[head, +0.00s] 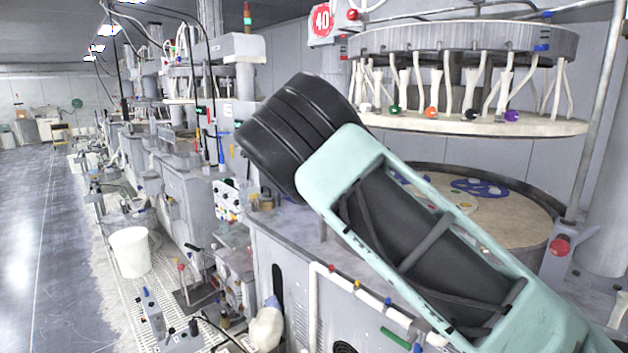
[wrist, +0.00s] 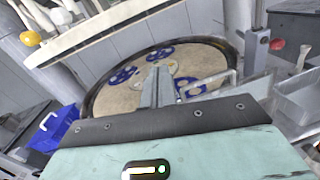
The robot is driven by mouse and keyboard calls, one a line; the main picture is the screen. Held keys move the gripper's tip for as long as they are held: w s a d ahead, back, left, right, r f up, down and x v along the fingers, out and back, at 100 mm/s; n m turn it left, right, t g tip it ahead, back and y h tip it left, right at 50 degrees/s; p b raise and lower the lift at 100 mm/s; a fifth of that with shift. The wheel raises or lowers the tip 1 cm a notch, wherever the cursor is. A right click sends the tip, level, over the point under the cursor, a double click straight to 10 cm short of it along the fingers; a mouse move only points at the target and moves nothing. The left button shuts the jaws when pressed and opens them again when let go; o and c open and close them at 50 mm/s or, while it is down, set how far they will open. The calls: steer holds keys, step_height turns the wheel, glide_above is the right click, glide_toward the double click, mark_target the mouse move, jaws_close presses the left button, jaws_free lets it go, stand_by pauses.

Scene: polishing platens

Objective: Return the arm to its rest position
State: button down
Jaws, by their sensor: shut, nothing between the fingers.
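My gripper (wrist: 157,88) shows in the wrist view with its fingers together and nothing between them. It points toward the round beige platen (wrist: 122,97), which carries several blue ring carriers (wrist: 160,54). The fingers appear over the platen in the picture; I cannot tell how high above it they are. In the head view, my green and black arm reaches across the right half, up and to the left. It hides part of the platen (head: 521,207). The gripper itself does not show in the head view.
A red knob (head: 560,246) stands at right. A white bucket (head: 130,252) is on the floor grating at left. A blue bin (wrist: 54,127) shows in the wrist view. The left aisle is clear.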

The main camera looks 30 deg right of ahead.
steer(key=s+a+f+m+g+y+b, duration=0.1)
steer(key=s+a+f+m+y+b, duration=0.15)
steer(key=s+a+f+y, duration=0.6)
steer(key=s+a+f+m+g+y+b, duration=0.1)
steer(key=s+a+f+m+y, duration=0.35)
steer(key=f, duration=0.65)
steer(key=s+a+f+m+y+b, duration=0.1)
steer(key=s+a+y+b, duration=0.1)
steer(key=s+a, duration=0.8)
steer(key=s+a+f+m+y+b, duration=0.1)
steer(key=s+a+m+y, duration=0.1)
steer(key=s+a, duration=0.8)
steer(key=s+y, duration=0.1)
steer(key=s, duration=0.8)
steer(key=shift+a+f+g+y+b, duration=0.2)
steer(key=shift+a+g+y+b, duration=0.1)
steer(key=shift+a+b, duration=0.1)
steer(key=shift+w+d+m, duration=0.1)
steer(key=shift+d+m, duration=0.05)
steer(key=shift+m, duration=0.15)
